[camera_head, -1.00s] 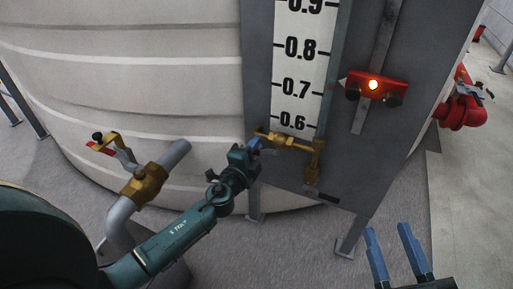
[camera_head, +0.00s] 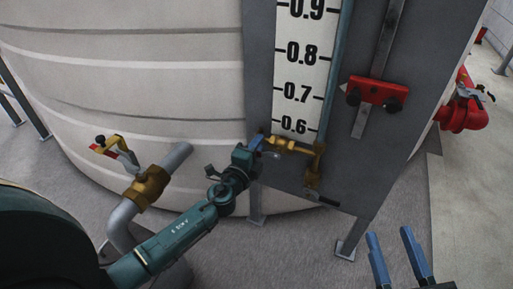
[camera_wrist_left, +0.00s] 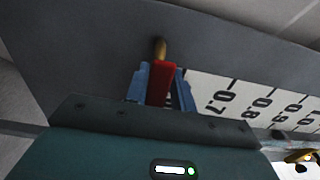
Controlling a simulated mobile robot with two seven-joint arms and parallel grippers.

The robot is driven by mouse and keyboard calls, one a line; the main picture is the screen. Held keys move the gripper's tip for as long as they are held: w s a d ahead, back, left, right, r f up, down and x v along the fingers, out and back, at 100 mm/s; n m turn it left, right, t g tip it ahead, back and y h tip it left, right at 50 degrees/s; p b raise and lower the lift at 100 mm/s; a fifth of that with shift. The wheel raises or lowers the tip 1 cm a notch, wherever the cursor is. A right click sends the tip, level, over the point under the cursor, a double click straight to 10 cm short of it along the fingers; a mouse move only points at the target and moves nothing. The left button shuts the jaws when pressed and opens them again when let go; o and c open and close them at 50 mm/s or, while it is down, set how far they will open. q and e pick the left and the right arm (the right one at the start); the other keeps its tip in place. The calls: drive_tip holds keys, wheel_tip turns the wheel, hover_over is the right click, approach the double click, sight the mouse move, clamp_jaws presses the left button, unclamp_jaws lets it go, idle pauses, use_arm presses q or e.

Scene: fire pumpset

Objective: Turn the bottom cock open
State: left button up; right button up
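The bottom cock is a brass fitting (camera_head: 290,145) at the lower end of the level gauge, below the 0.6 mark. My left gripper (camera_head: 257,143) is at its left end, and hides the lever in the head view. In the left wrist view, a red lever (camera_wrist_left: 160,84) stands between the blue fingers of my left gripper (camera_wrist_left: 161,92). The fingers lie close against both sides of it and look shut on it. A brass stem (camera_wrist_left: 160,48) shows beyond the lever. My right gripper (camera_head: 398,258) is open and empty at the lower right.
The gauge's grey panel (camera_head: 374,180) stands against the white tank (camera_head: 120,75). A red indicator box (camera_head: 376,92) is on the panel. A grey pipe with a brass valve (camera_head: 147,187) is left of my left arm. Red pipework (camera_head: 462,113) is at the right.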

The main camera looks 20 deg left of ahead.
use_arm(q)
drive_tip(key=shift+o, duration=1.4)
drive_tip(key=shift+s+f, duration=0.1)
use_arm(e)
drive_tip(key=shift+r, duration=0.15)
use_arm(q)
drive_tip(key=s, duration=1.3)
drive_tip(key=shift+a, duration=0.2)
use_arm(e)
drive_tip(key=shift+a, duration=0.1)
use_arm(q)
drive_tip(key=shift+s, duration=0.15)
use_arm(e)
drive_tip(key=shift+s, duration=0.1)
